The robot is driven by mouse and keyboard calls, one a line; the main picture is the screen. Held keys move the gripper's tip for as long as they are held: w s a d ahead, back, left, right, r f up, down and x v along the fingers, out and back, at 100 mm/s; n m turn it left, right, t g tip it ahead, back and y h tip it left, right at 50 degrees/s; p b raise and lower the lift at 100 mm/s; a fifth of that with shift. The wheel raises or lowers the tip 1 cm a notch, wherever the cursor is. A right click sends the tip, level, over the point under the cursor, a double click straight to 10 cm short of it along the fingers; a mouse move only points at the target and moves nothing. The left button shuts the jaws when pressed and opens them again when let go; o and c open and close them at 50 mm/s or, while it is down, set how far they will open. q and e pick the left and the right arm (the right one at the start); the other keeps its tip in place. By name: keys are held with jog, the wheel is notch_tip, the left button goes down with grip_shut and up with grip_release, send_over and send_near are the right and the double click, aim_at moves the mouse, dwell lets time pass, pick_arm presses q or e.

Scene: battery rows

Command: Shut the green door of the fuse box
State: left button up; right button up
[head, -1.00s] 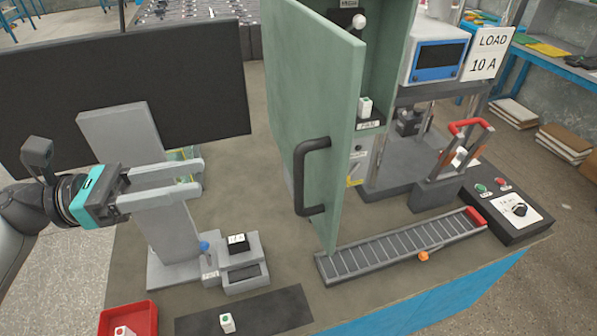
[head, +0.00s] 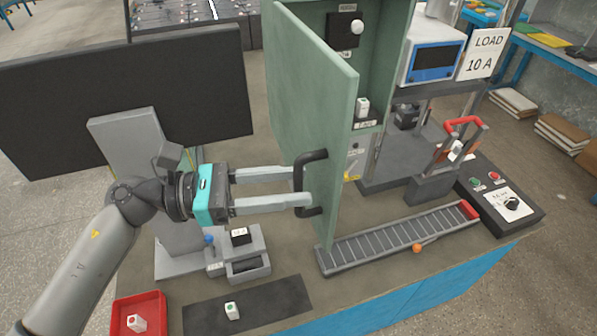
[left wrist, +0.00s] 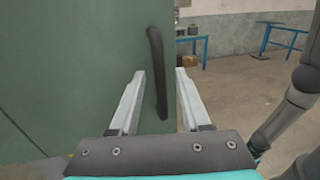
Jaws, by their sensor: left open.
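The green door (head: 316,110) of the fuse box (head: 385,50) stands wide open, its outer face toward my left arm. Its black bar handle (head: 300,180) is upright near the free edge. My left gripper (head: 303,187) is open, with its fingertips at the handle. In the left wrist view, the handle (left wrist: 157,75) shows between the two fingers (left wrist: 158,85), nearer the left one, and the green door (left wrist: 75,70) fills the left side. I cannot tell whether a finger touches the handle. Inside the box are a black switch with a white knob and a small white block. My right gripper is not in view.
A black monitor (head: 60,100) stands behind my left arm. A ribbed grey ramp (head: 385,242) with an orange ball (head: 417,248) lies right of the door's lower edge. A red tray (head: 150,308) and a dark mat (head: 265,303) lie in front. A control box (head: 505,215) sits at right.

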pick_arm(q)
jog(key=shift+w+d, duration=0.1)
jog(key=shift+d, duration=0.7)
jog(key=shift+c, duration=0.3)
grip_shut()
dwell(0.6)
